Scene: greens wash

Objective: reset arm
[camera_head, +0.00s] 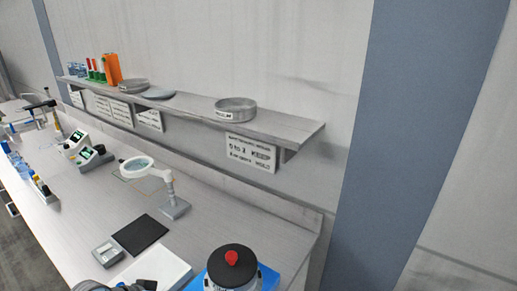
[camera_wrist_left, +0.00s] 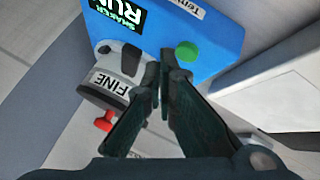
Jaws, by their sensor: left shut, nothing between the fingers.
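My left gripper (camera_wrist_left: 163,72) is shut and empty in the left wrist view, its two dark fingers meeting at the tips. In the head view the shaker's blue base (camera_head: 268,279) shows at the bottom, under a dark round lid (camera_head: 233,264) with a red knob (camera_head: 231,258). My right gripper is out of view.
A wall shelf (camera_head: 290,128) holds a round sieve pan (camera_head: 236,108), other dishes and an orange rack (camera_head: 112,69). On the bench are a magnifier lamp (camera_head: 174,206), a black mat (camera_head: 140,234), a small scale (camera_head: 107,252) and a white board (camera_head: 160,268). Bare bench lies right of the mat.

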